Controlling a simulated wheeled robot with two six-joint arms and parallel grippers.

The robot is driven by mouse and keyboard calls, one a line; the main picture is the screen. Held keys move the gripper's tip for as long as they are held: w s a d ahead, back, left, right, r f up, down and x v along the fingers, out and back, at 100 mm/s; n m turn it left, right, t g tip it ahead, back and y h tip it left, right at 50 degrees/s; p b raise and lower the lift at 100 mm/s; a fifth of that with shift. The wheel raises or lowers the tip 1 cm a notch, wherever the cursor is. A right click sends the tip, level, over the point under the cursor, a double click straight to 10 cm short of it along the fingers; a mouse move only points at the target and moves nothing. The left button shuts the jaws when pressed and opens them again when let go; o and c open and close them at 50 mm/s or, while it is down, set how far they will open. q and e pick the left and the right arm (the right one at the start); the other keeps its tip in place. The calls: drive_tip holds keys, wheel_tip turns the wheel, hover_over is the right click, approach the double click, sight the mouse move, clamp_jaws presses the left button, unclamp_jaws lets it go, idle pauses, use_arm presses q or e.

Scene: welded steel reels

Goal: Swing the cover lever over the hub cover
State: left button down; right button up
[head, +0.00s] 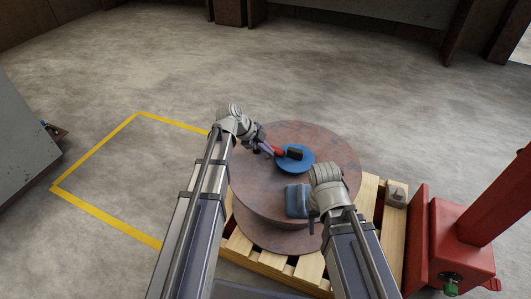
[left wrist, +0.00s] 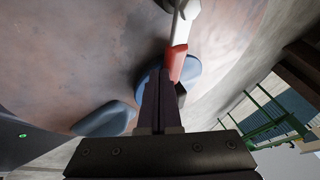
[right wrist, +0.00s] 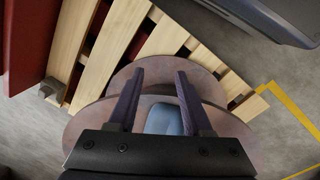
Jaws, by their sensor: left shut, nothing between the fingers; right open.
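The round blue hub cover (head: 307,163) sits at the middle of the rusty reel's top. The cover lever (head: 277,150) has a red part that reaches the cover's edge; a dark block lies over the cover beyond it. In the left wrist view the lever (left wrist: 178,62) runs from a grey pivot at the top, through a pale arm, to the red part over the cover (left wrist: 192,72). My left gripper (left wrist: 160,74) is shut and empty, beside the red part, hiding some of the cover. My right gripper (right wrist: 160,72) is open above the reel's near side.
The reel (head: 250,190) stands on a wooden pallet (head: 309,268). A blue rounded piece (head: 297,201) is on the reel's near side by my right wrist. A red machine (head: 455,245) stands at the right. Yellow lines (head: 95,150) mark clear floor at the left.

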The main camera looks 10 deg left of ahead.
use_arm(q)
drive_tip(key=shift+w+d+f, duration=0.1)
drive_tip(key=shift+w+d, duration=0.15)
drive_tip(key=shift+w, duration=0.4)
drive_tip(key=shift+w+d, duration=0.15)
drive_tip(key=shift+w, duration=0.1)
drive_tip(key=shift+d, duration=0.1)
drive_tip(key=shift+s, duration=0.1)
